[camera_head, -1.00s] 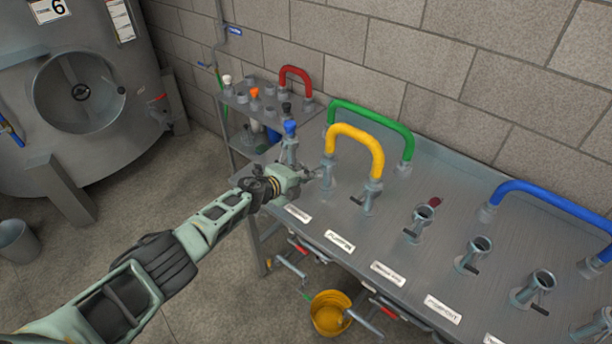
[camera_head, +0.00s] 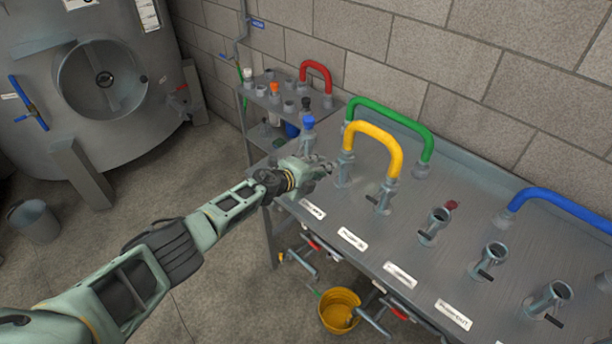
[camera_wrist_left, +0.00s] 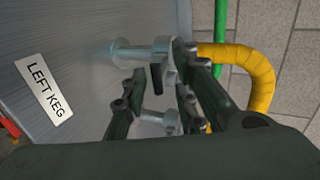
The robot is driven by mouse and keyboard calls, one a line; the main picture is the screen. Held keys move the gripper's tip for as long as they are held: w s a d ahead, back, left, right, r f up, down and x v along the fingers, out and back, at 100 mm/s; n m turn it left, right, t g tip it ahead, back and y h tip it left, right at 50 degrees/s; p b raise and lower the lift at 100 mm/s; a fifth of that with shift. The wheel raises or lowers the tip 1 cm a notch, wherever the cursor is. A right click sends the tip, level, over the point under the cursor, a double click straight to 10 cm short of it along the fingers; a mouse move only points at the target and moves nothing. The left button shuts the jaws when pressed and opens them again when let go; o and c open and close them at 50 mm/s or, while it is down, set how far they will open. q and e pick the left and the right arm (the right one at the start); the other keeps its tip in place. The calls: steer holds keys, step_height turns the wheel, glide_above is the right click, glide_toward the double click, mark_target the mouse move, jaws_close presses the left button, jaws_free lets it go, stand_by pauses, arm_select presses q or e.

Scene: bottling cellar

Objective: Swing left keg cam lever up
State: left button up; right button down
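The left keg stub (camera_head: 345,168) stands on the steel panel, joined to one end of the yellow hose (camera_head: 374,139). In the left wrist view the stub (camera_wrist_left: 150,52) shows above the other hose stub, near the "LEFT KEG" label (camera_wrist_left: 45,88). Its black cam lever (camera_wrist_left: 156,77) sticks out toward the bottom of that picture. My left gripper (camera_head: 325,167) is beside the stub; in the left wrist view its fingers (camera_wrist_left: 161,84) are apart, with the lever between the tips. I cannot tell whether they touch it. My right gripper is not in view.
The green hose (camera_head: 390,112) arches behind the yellow one. Open stubs (camera_head: 435,226) stand to the right. A yellow bucket (camera_head: 338,312) is below the panel's front edge.

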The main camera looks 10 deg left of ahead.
arm_select(q)
steer(key=v, duration=1.1)
steer(key=shift+s, duration=0.35)
steer(key=shift+f, duration=0.1)
